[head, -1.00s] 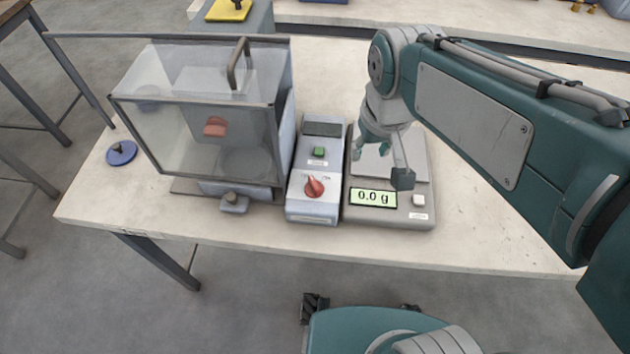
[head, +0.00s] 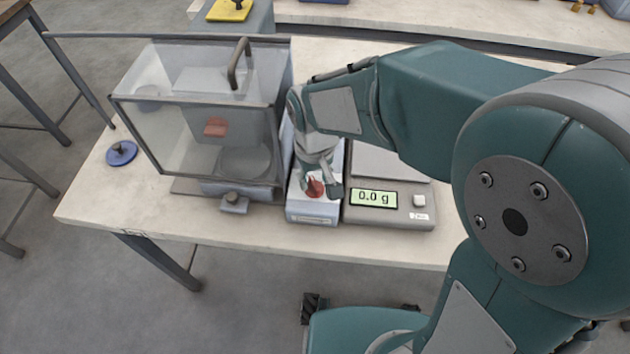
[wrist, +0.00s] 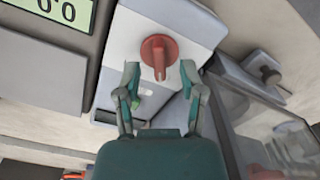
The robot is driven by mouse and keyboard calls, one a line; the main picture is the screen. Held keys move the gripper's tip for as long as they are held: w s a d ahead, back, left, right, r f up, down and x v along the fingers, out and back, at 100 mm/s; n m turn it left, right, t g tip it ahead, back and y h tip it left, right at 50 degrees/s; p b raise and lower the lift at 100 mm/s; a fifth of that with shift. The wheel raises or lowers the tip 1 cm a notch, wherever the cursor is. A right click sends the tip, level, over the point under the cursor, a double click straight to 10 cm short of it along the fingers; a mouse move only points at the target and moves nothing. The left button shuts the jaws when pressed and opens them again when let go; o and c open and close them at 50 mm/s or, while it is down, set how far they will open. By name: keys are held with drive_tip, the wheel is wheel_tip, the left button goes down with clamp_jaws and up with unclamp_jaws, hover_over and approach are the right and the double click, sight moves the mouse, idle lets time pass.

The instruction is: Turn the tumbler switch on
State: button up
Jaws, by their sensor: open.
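The red tumbler switch (head: 314,187) is a knob on the sloped face of the grey control box (head: 312,217), between the glass-walled chamber and the scale. In the wrist view the red switch (wrist: 158,52) stands just beyond my fingertips, its grip pointing roughly up and down the picture. My gripper (head: 320,188) is over the control box in the head view, its fingers around or close above the switch. In the wrist view my gripper (wrist: 157,85) is open and empty, one finger to each side. The green button (wrist: 137,102) on the box is partly hidden behind the gripper.
The scale (head: 390,200) reads 0.0 g and stands close right of the box. The glass-walled chamber (head: 200,120) stands close left, with a grey knob (head: 234,202) in front. A blue disc with a knob (head: 121,153) lies left. The front table strip is clear.

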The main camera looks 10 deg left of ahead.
drive_tip(key=shift+f, duration=1.1)
clamp_jaws()
drive_tip(key=shift+m, duration=0.4)
drive_tip(key=m, duration=0.5)
drive_tip(key=shift+s+m, duration=0.1)
drive_tip(key=shift+m, duration=0.2)
drive_tip(key=m, duration=0.5)
drive_tip(key=shift+a, duration=0.15)
drive_tip(key=shift+m, duration=0.4)
unclamp_jaws()
drive_tip(key=shift+a, duration=0.15)
